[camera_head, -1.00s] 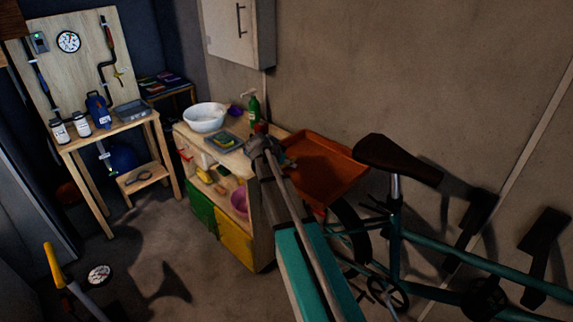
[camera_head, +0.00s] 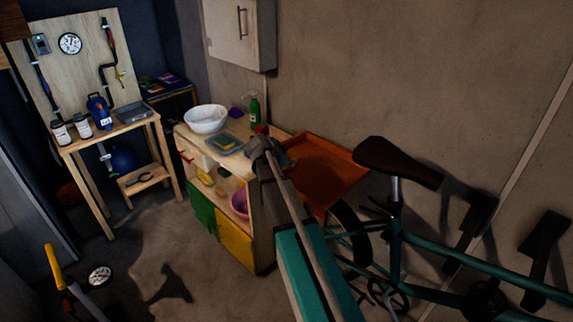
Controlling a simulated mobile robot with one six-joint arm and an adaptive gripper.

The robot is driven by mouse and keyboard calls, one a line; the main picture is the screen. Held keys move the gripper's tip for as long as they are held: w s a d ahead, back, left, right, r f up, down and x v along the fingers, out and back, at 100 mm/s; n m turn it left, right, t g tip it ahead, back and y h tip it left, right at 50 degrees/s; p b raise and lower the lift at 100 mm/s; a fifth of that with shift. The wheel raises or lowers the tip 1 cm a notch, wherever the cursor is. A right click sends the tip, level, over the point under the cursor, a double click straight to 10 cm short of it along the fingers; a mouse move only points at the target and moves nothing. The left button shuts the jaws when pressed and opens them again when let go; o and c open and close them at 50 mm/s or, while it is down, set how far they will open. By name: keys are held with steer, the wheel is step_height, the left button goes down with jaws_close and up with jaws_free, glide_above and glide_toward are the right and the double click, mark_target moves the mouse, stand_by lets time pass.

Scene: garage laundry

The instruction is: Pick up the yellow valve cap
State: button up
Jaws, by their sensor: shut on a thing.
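My gripper (camera_head: 264,149) is at the far end of my arm, over the right part of the wooden counter and beside the orange tray. It is small and dark here, and my wrist and arm link cover its fingers. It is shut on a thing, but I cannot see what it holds. I cannot make out a yellow valve cap for certain anywhere in view. A small red thing (camera_head: 262,128) shows just behind the gripper; I cannot tell whether it touches it.
The counter (camera_head: 184,130) bears a white basin (camera_head: 206,119), a grey tray (camera_head: 216,146) with a yellow-green item, and a green bottle (camera_head: 254,110). The orange tray (camera_head: 323,163) is close on the right. A teal bicycle (camera_head: 450,262) stands along the wall.

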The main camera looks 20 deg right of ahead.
steer(key=shift+r+p, duration=1.3)
steer(key=shift+r, duration=0.15)
steer(key=s+a+r+p, duration=0.2)
steer(key=s+r+p, duration=0.7)
steer(key=s, duration=0.5)
steer(key=shift+r+p, duration=0.3)
steer(key=shift+w+a, duration=0.1)
steer(key=shift+f+b, duration=0.75)
